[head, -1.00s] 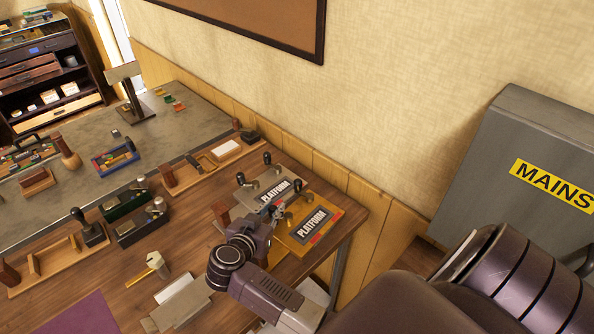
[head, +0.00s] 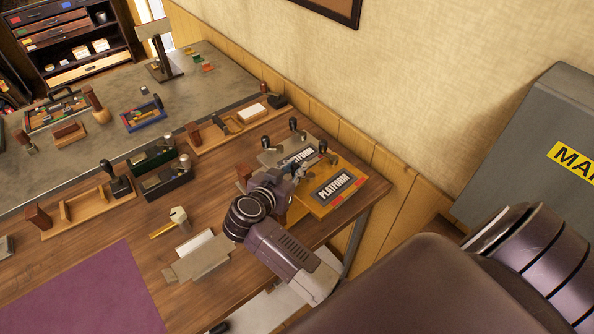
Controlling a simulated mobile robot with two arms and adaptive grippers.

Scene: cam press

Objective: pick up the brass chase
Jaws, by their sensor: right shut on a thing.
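A dark-knobbed handle stands at the chase's far side. My left gripper is not in view.
A similar grey chase (head: 274,157) reading PLATFORM lies close behind, partly hidden. A purple mat (head: 90,290) is at front left. A grey MAINS cabinet (head: 530,140) stands right.

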